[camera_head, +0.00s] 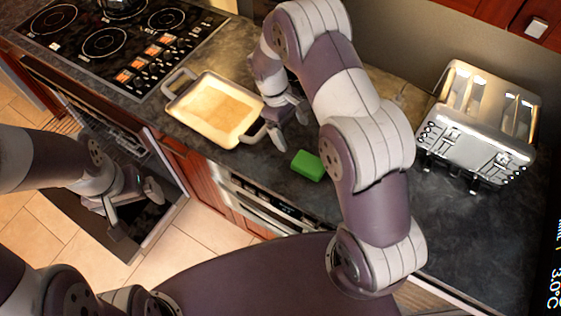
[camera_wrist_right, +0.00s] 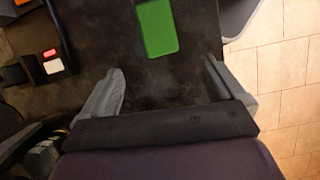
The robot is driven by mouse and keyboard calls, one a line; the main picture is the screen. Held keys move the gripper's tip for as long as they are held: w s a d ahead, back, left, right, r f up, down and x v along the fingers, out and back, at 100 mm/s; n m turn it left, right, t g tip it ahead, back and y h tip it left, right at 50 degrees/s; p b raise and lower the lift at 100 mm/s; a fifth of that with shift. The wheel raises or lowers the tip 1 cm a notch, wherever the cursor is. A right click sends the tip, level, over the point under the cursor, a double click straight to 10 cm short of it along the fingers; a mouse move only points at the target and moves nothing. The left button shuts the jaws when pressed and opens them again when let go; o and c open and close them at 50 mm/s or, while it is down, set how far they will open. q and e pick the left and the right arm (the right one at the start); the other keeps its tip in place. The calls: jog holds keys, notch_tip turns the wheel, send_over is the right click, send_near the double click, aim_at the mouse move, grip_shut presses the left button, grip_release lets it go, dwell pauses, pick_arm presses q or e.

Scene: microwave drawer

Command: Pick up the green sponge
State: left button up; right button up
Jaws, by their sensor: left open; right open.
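The green sponge (camera_head: 308,166) lies on the dark countertop near its front edge, just right of the baking dish. It also shows in the right wrist view (camera_wrist_right: 157,28), at the top, beyond the fingertips and roughly between them. My right gripper (camera_head: 291,123) is open and empty above the counter, close to the sponge and apart from it; its two fingers also show in the right wrist view (camera_wrist_right: 162,78). My left gripper (camera_head: 136,199) is open and empty at the left, over the open oven door and low in front of the cabinets.
A cream baking dish (camera_head: 216,108) with two handles sits left of the sponge, close to my right gripper. A silver toaster (camera_head: 478,128) stands at the right. A black cooktop (camera_head: 118,40) is at the back left. The counter (camera_head: 455,225) in front of the toaster is clear.

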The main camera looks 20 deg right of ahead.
jog(key=n, duration=0.1)
send_over(308, 161)
jog(key=w+a, duration=0.2)
jog(key=f, duration=0.6)
jog(key=shift+w+d, duration=0.15)
jog(key=shift+d, duration=0.05)
jog(key=s+p, duration=0.1)
jog(key=f+p, duration=0.1)
jog(key=shift+s+d+f+p, duration=0.25)
jog(key=shift+s+d+p, duration=0.05)
jog(key=shift+s+p, duration=0.1)
jog(key=x, duration=0.3)
jog(key=shift+w+p, duration=0.1)
jog(key=shift+p, duration=0.2)
jog(key=shift+d+f, duration=0.1)
jog(key=shift+f, duration=0.15)
jog(key=shift+f+b, duration=0.25)
jog(key=shift+b, duration=0.15)
